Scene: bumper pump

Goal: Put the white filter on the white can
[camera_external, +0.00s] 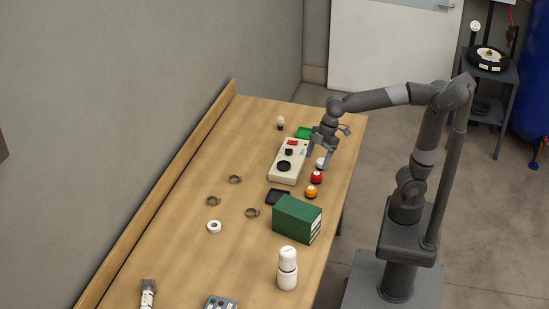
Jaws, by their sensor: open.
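A white cylinder with a narrower upper part (287,270) stands upright on the wooden table near its front right; it looks like the white can, and I cannot tell if its top is a separate piece. My gripper (324,157) is open and points down over the far right of the table, just above or beside a small white ball (321,164). It appears to hold nothing, and it is far from the white cylinder.
A green box (297,220) stands between my gripper and the white cylinder. A red ball (316,177), an orange ball (311,192), a black tray (278,197) and a beige control box (289,163) are nearby. Several dark rings lie left. The table's left middle is mostly clear.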

